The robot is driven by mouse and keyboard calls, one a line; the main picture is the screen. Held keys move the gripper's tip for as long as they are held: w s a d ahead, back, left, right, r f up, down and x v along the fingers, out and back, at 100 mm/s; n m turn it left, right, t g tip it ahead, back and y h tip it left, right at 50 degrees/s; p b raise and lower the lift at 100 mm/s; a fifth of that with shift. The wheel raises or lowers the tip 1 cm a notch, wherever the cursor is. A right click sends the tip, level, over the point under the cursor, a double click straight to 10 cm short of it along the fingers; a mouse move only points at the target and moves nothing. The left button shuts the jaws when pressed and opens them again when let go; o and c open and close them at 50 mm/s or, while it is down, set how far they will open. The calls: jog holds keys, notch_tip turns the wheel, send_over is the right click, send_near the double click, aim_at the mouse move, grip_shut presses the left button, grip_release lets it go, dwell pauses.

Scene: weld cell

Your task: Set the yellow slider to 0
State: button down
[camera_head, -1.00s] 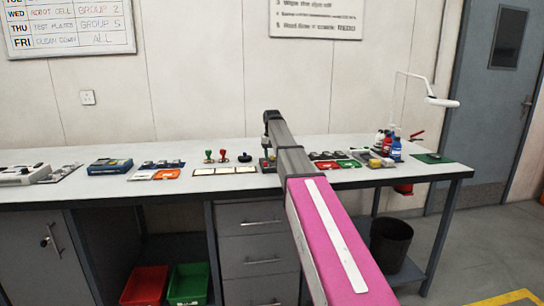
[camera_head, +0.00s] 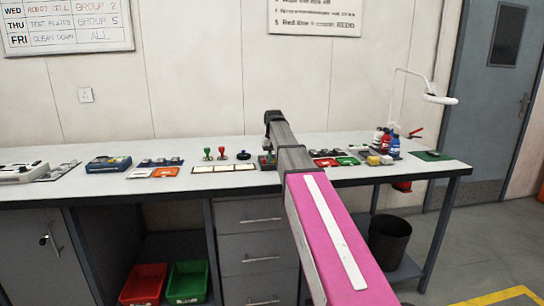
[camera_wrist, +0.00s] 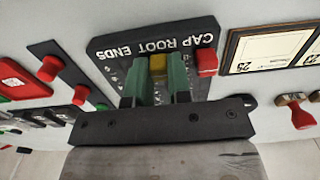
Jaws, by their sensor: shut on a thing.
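The yellow slider (camera_wrist: 158,64) is a small yellow knob on a dark panel (camera_wrist: 120,46) lettered CAP, ROOT and ENDS, upside down in the wrist view. My gripper (camera_wrist: 161,74) has its two green fingers on either side of the yellow knob, shut on it. The fingers hide part of the panel face and its scale, so the slider's reading cannot be told. A red knob (camera_wrist: 207,62) stands on the same panel, just right of the fingers. In the head view my arm hides most of the panel on the bench.
The long bench (camera_head: 110,187) runs along the wall. Red-handled stamps and pale cards (camera_wrist: 270,45) lie right of the panel in the wrist view; other red knobs (camera_wrist: 48,68) are at left. Bottles (camera_head: 390,147) and a lamp (camera_head: 440,99) stand at the bench's right end.

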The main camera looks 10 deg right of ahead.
aim_at(274, 159)
jog(key=shift+s, duration=0.2)
jog(key=c, duration=1)
grip_release()
jog(key=shift+c, duration=0.2)
jog(key=shift+r, duration=0.15)
jog(key=shift+r, duration=0.35)
notch_tip(274, 159, up, 10)
jog(key=shift+f, duration=0.1)
